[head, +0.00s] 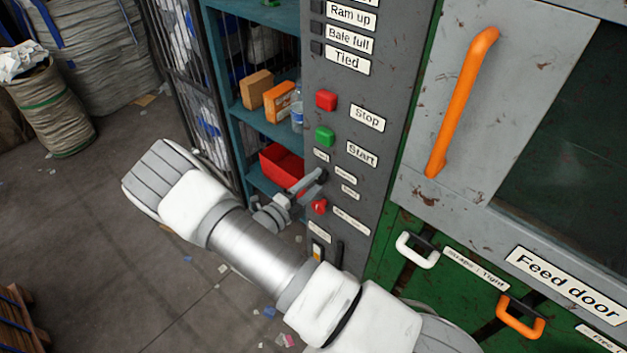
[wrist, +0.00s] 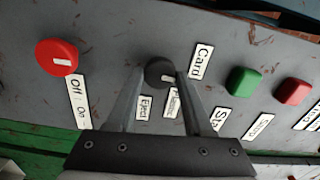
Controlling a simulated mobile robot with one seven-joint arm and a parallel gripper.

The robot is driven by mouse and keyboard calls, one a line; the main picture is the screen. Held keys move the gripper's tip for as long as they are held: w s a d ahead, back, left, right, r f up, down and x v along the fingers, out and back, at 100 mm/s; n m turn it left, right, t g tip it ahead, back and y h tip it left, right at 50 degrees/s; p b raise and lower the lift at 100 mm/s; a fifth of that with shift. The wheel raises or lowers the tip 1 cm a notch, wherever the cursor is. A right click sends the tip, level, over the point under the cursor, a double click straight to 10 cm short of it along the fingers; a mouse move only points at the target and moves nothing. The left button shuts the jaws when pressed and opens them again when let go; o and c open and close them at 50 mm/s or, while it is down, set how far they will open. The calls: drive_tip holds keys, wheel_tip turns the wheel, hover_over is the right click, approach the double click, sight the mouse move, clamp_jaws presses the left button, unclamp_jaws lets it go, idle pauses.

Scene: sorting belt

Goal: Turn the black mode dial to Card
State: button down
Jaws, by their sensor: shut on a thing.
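The black mode dial (wrist: 159,71) is on the grey control panel, in the middle of the wrist view. Its white mark (wrist: 168,78) points right and slightly down, roughly between the Card label (wrist: 201,61) and the middle label (wrist: 171,103). The Eject label (wrist: 144,106) is below the dial. My gripper (wrist: 161,76) is shut on the dial, with one finger on each side. In the head view my gripper (head: 312,184) reaches the panel from the left and hides the dial.
A red Off/On knob (wrist: 57,57) is beside the dial; in the head view it shows just below my gripper (head: 319,206). The green Start button (head: 324,137) and red Stop button (head: 326,100) are above. A shelf with a red bin (head: 283,164) stands left of the panel.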

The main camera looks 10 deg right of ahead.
drive_tip(key=shift+n, duration=0.6)
drive_tip(key=shift+c, duration=1.4)
unclamp_jaws()
drive_tip(key=b+v, duration=0.1)
drive_tip(key=v, duration=1.6)
drive_tip(key=shift+s+a+b, duration=0.15)
drive_tip(key=shift+a+b, duration=0.05)
drive_tip(key=shift+b, duration=0.15)
drive_tip(key=shift+r, duration=0.1)
